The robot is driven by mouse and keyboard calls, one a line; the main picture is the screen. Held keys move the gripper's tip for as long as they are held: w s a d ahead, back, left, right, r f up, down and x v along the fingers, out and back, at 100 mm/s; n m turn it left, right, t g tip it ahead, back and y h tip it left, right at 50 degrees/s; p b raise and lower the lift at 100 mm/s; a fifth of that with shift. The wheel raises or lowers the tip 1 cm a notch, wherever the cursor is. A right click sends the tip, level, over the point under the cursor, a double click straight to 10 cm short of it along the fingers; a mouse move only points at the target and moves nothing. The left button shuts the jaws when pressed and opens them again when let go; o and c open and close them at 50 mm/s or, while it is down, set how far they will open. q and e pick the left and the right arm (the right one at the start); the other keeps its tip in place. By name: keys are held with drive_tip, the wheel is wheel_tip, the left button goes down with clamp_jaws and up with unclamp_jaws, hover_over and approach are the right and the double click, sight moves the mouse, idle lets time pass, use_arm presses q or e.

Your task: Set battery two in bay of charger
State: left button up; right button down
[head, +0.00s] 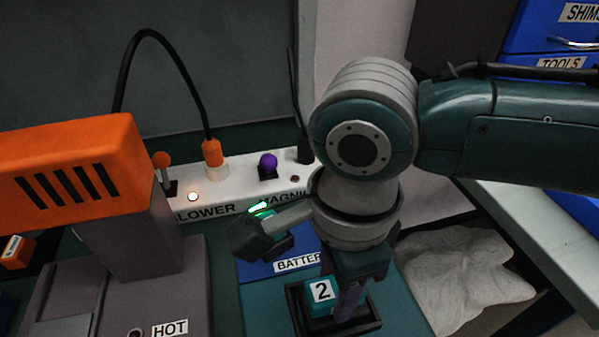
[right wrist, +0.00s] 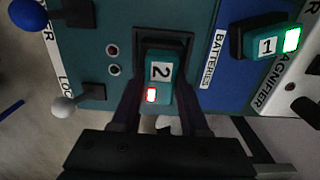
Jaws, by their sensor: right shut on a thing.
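Battery two (head: 321,293) is a teal block with a white "2" label. It also shows in the right wrist view (right wrist: 160,84), with a red light lit at its near end. My right gripper (head: 350,292) is shut on it, one finger on each side. The battery is at the black-walled bay (head: 374,325) on the teal panel; the bay's dark wall shows beyond it in the right wrist view (right wrist: 163,36). I cannot tell whether the battery rests on the bay floor. The fingers hide part of the bay. My left gripper is not in view.
A white strip (head: 235,187) with knobs and a plugged cable runs behind. An orange-topped machine (head: 70,180) stands left.

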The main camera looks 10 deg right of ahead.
sight(335, 287)
drive_tip(key=shift+c, duration=2.1)
unclamp_jaws()
drive_tip(key=shift+r, duration=0.1)
wheel_tip(335, 287, up, 12)
drive_tip(key=p, duration=0.3)
drive_tip(key=s+a+f+n+t+y, duration=0.2)
drive_tip(key=s+a+n+y, duration=0.3)
drive_tip(key=n, duration=0.6)
drive_tip(key=s+d+n+h, duration=0.2)
drive_tip(key=s+d+n, duration=0.1)
drive_tip(key=d, duration=0.4)
drive_tip(key=s+d+f+n+t+h, duration=0.1)
drive_tip(key=s+d+n+h, duration=0.1)
drive_tip(key=s+d+n, duration=0.2)
drive_tip(key=d+n, duration=0.1)
drive_tip(key=d, duration=0.2)
drive_tip(key=shift+d+f+n+t+h, duration=0.15)
drive_tip(key=shift+f+n+t+h, duration=0.15)
drive_tip(key=shift+h, duration=0.1)
drive_tip(key=shift+s, duration=0.1)
